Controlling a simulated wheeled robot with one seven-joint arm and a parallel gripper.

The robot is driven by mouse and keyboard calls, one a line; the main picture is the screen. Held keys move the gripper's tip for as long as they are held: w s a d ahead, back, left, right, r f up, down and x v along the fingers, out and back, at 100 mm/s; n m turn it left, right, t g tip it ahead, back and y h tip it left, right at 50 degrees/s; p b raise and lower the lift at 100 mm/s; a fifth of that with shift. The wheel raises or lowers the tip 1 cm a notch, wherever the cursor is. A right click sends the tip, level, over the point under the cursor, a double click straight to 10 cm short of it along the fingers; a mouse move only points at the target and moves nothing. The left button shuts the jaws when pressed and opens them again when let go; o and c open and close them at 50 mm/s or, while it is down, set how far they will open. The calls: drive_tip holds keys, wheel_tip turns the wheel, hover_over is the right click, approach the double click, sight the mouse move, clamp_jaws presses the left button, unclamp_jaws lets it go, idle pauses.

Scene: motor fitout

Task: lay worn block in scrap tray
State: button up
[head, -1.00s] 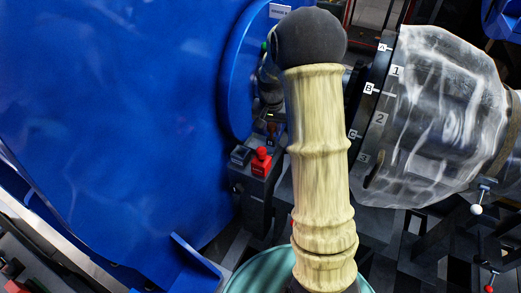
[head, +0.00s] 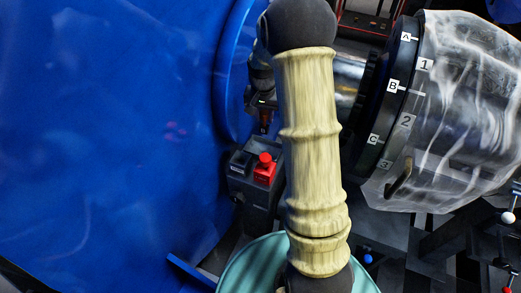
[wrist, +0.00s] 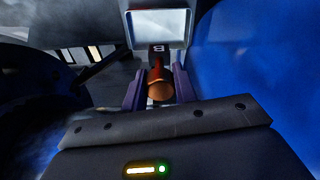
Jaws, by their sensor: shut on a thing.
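In the wrist view, my gripper (wrist: 158,82) has its two dark purple fingers closed on a reddish-brown piece with a rounded orange-brown end, which I take for the worn block (wrist: 159,86). In the head view, my gripper (head: 263,101) is small and partly hidden behind my pale arm. The brownish block (head: 265,117) shows just below it, above and apart from a dark box with a red-topped part. I cannot make out a clear scrap tray in either view.
The dark box (head: 243,185) carries a red part (head: 265,167). A large blue housing (head: 110,140) fills the left. A plastic-wrapped motor part (head: 455,120) with a lettered and numbered ring (head: 392,90) stands at the right. Dark frames lie below it.

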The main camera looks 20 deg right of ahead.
sight(264, 126)
drive_tip(key=shift+w+f, duration=0.1)
drive_tip(key=shift+f, duration=0.45)
drive_tip(key=shift+f, duration=3.1)
